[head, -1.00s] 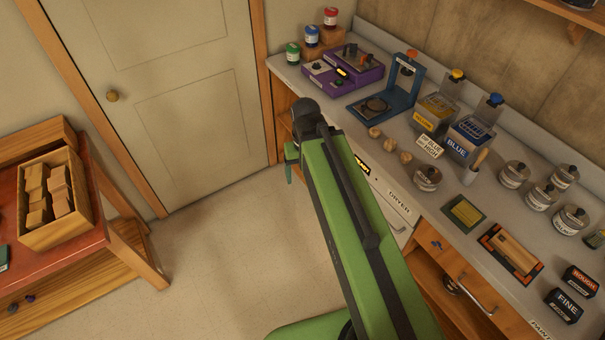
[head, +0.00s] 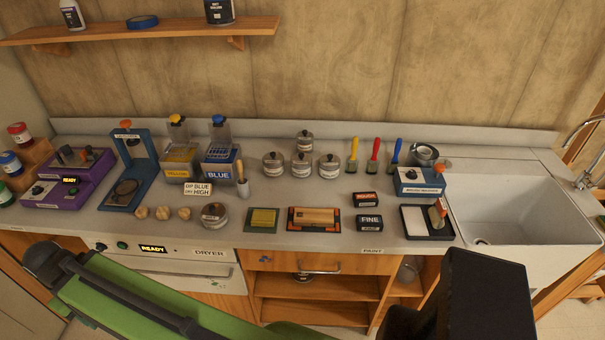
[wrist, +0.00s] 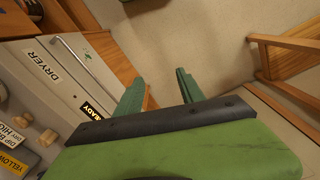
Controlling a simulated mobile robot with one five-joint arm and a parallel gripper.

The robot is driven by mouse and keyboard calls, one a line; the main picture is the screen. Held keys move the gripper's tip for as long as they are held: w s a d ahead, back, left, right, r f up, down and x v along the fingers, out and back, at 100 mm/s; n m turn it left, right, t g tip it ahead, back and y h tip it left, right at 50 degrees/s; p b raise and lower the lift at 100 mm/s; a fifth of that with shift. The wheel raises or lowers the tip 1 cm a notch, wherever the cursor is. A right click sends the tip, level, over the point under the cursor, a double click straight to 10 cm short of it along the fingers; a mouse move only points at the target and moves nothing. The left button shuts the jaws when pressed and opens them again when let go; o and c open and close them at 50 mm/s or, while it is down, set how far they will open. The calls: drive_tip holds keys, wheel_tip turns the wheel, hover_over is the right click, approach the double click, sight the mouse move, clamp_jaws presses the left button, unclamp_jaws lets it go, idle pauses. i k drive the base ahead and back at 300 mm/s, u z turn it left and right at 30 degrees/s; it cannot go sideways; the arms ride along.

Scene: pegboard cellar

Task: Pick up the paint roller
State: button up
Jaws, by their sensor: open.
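What looks like the paint roller (head: 438,214) stands at the right end of a black tray (head: 412,233) with a white pad, on the counter just left of the sink. It is small in the head view, so its exact shape is hard to tell. My gripper (wrist: 158,90) shows in the wrist view with its two green fingers apart and nothing between them. It points at the floor beside the dryer front, far from the roller. The roller is not in the wrist view.
The counter (head: 330,220) holds jars, a blue box (head: 420,181), brushes with yellow, red and blue handles, and sanding blocks (head: 370,222). The sink (head: 520,215) is at the right. The dryer (head: 180,268) and open shelves are below the counter. A wooden shelf (head: 140,30) hangs above.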

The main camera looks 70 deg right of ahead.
sight(437, 214)
drive_tip(key=z, duration=3)
drive_tip(key=k, duration=1.25)
drive_tip(key=z, duration=0.35)
drive_tip(key=i, duration=1)
drive_tip(key=z, duration=0.05)
